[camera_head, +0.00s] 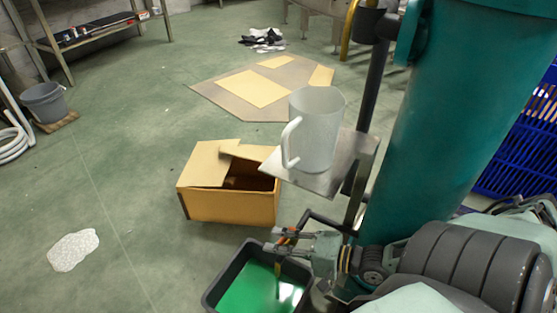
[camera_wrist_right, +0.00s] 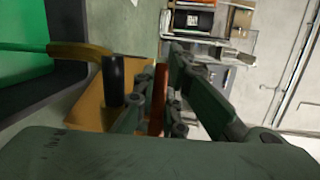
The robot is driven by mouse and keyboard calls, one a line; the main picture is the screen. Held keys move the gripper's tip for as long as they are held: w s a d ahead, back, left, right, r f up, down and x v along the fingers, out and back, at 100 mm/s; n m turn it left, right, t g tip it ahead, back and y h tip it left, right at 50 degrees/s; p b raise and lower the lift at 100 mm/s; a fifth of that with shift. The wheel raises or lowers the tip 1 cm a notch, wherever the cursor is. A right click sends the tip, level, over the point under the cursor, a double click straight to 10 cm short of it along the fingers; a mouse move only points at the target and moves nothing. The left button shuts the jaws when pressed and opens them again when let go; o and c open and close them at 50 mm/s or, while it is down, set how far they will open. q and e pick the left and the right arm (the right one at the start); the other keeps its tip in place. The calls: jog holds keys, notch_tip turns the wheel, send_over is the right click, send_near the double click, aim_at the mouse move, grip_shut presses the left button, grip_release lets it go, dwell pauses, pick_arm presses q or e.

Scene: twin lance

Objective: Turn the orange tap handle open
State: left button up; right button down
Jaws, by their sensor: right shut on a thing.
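The orange tap handle (camera_head: 287,237) is at the lower middle of the head view, partly hidden by my right gripper (camera_head: 292,243). In the right wrist view the handle (camera_wrist_right: 158,98) stands between the two fingers of the right gripper (camera_wrist_right: 160,105), which is shut on it. The brass-coloured tap spout (camera_wrist_right: 80,49) shows at the left there, beside a black cylindrical part (camera_wrist_right: 113,80). A thin green stream (camera_wrist_right: 22,47) runs from the spout toward the green liquid. My left gripper is not in view.
A black tub (camera_head: 215,288) holding green liquid stands under the tap. A clear jug (camera_head: 318,125) stands on a metal shelf (camera_head: 345,170) above. A large teal cylinder (camera_head: 455,110) rises at right. A cardboard box (camera_head: 230,207) sits behind the tub. The floor at left is mostly clear.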

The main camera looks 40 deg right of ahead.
jog(key=c, duration=1.8)
grip_release()
jog(key=shift+s+f, duration=0.2)
jog(key=shift+f, duration=0.1)
jog(key=shift+c, duration=0.2)
jog(key=shift+w+r, duration=0.1)
jog(key=shift+r, duration=0.1)
jog(key=v, duration=0.8)
